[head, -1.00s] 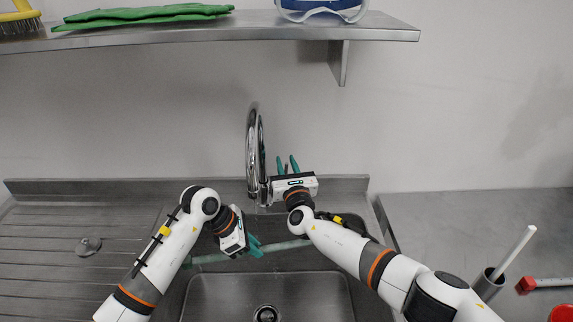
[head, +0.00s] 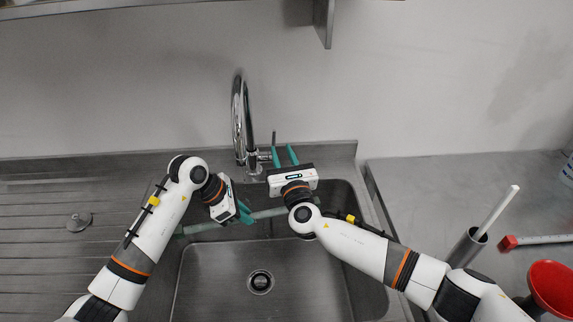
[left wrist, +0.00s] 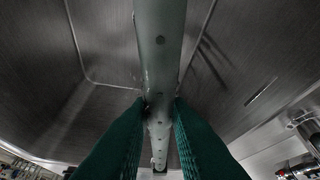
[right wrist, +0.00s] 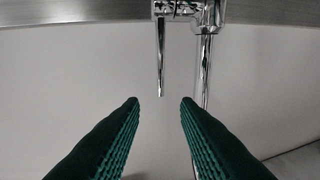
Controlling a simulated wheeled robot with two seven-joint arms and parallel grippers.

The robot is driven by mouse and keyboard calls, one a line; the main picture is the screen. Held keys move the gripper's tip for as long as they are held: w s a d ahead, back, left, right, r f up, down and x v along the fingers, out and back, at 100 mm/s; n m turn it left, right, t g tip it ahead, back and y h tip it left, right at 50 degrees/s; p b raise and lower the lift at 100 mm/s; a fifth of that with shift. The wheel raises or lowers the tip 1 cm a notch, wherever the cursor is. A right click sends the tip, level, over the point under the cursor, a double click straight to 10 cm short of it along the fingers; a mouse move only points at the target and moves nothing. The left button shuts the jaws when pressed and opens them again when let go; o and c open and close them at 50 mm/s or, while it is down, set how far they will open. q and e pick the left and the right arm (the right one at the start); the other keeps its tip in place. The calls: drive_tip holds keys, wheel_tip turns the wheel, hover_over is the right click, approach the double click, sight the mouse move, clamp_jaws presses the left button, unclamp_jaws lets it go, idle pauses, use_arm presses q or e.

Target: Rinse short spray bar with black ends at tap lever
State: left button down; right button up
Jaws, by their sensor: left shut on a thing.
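The spray bar (head: 205,228), a pale green-grey tube, lies slantwise over the back of the sink. My left gripper (head: 245,214) is shut on it. The left wrist view shows the bar (left wrist: 160,50) with a row of small holes, running between the fingers. Its end colours are not clear. The chrome tap (head: 238,120) stands behind the sink, with a thin upright tap lever (head: 274,138) at its right. My right gripper (head: 285,156) is open and empty beside the tap. In the right wrist view the lever (right wrist: 160,65) points into the gap between the fingertips, apart from both.
The sink (head: 220,285) has a drain (head: 260,282) and a ribbed drainboard (head: 40,220) at left. At right are a metal cup (head: 466,249) holding a white rod, a red-headed tool (head: 508,243) and a red funnel (head: 552,285). A shelf bracket (head: 323,22) hangs above.

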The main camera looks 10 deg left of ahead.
drive_tip(key=v, duration=0.3)
drive_tip(key=shift+s+d, duration=0.1)
drive_tip(key=shift+s, duration=0.15)
